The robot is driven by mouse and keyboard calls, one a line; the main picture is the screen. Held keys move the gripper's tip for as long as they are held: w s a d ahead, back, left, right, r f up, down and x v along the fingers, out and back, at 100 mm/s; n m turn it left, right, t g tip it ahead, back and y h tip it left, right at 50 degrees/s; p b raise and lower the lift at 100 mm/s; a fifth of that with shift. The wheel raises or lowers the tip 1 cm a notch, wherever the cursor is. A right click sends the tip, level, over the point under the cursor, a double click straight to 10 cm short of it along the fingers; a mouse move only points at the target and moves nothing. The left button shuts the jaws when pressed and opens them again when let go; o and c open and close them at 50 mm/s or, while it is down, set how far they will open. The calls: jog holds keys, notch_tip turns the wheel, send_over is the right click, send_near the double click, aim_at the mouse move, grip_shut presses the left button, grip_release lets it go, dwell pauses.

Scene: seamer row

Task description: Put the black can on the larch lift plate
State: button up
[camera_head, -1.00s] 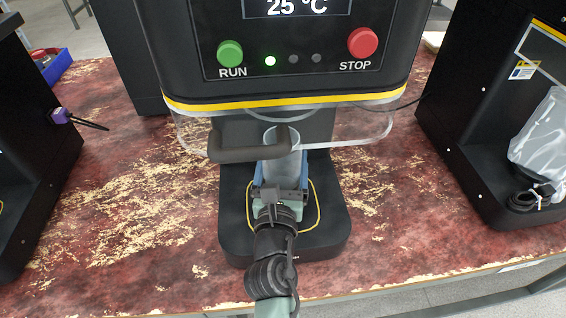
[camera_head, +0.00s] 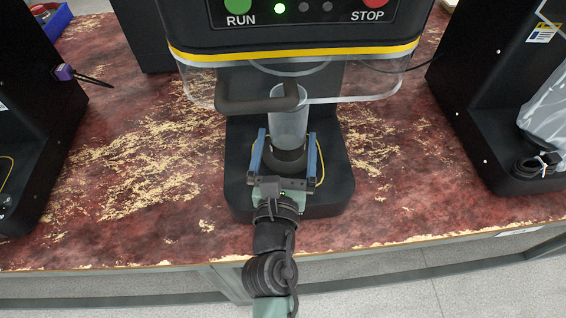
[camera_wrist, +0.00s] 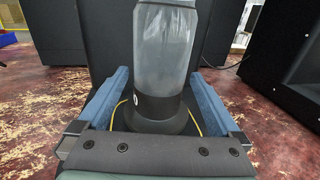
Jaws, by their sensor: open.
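The can (camera_head: 288,128) stands upright at the middle seamer. Its upper part looks cloudy grey and its lower part is black. In the wrist view the can (camera_wrist: 163,60) shows a dark lower band with a small white mark. It rests on a round black lift plate (camera_wrist: 150,126) on the machine's base; I see no larch label. My gripper (camera_head: 286,136) is open, its blue fingers on both sides of the can's lower part. The wrist view shows gaps between can and fingers. The plate's near edge is partly hidden by my gripper.
A clear guard with a dark handle (camera_head: 250,104) hangs just above and behind my gripper. A yellow line (camera_head: 319,165) marks the black base (camera_head: 335,190). Other black machines stand left and right (camera_head: 500,110). The worn red bench is clear between them.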

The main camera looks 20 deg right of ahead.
aim_at(286, 145)
jog(key=v, duration=0.6)
jog(key=shift+b, duration=0.3)
